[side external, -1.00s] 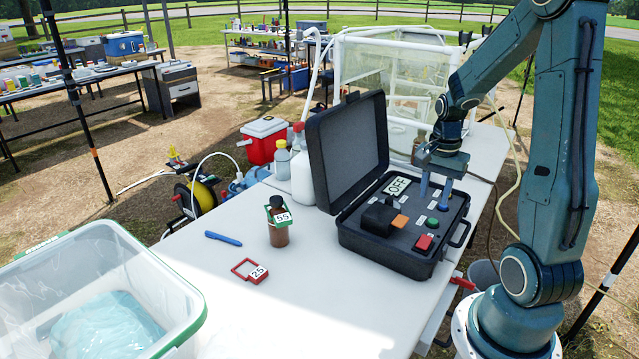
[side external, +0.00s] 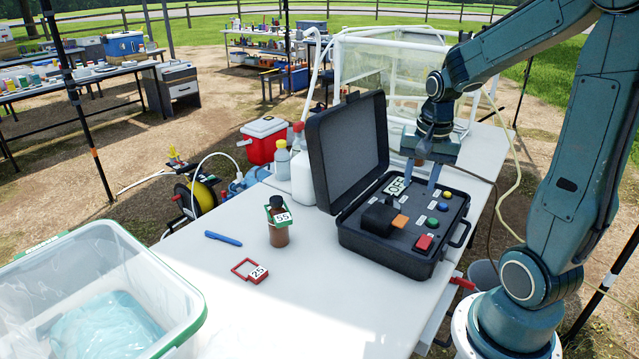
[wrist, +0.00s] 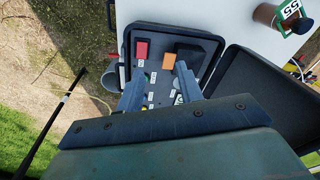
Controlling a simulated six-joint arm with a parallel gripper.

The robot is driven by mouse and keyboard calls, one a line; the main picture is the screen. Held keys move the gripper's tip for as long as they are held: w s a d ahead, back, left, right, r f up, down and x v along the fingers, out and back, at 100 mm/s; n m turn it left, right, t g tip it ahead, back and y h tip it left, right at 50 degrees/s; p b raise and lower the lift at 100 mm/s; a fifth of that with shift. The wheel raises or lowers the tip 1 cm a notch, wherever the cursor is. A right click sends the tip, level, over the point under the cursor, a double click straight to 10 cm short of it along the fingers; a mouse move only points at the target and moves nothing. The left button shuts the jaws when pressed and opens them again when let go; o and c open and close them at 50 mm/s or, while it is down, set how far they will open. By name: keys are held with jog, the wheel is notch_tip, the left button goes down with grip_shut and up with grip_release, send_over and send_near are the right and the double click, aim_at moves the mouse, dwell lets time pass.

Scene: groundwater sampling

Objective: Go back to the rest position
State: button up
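My gripper (side external: 420,182) is over the back part of the open black control case (side external: 385,250). Its two fingers point down, stand apart and hold nothing. In the wrist view my gripper (wrist: 160,74) also shows open, with the panel between and beyond the fingers. The panel carries a sign reading OFF (side external: 397,186), partly behind a finger. It also has a yellow button (side external: 447,192), a green button (side external: 433,221), a red switch (side external: 424,242), an orange block (side external: 400,221) and a black block (side external: 378,217). I cannot tell the exact gap between fingertips and panel.
The case's raised lid (side external: 349,150) stands left of the gripper. A framed clear enclosure (side external: 400,70) is behind. A brown bottle tagged 55 (side external: 278,236), red tag 25 (side external: 250,270), blue pen (side external: 223,239) and clear bin (side external: 100,290) are left. The front table is clear.

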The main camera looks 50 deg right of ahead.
jog(key=s+a+r+n+t, duration=0.2)
jog(key=s+a+r+n, duration=0.1)
jog(key=a+n, duration=0.3)
jog(key=s+a+r+n+t, duration=0.2)
jog(key=a+r+n, duration=0.4)
jog(key=a, duration=0.5)
jog(key=shift+s+a+r+n+y, duration=0.3)
jog(key=shift+s+n+y, duration=0.1)
jog(key=shift+s+n, duration=0.45)
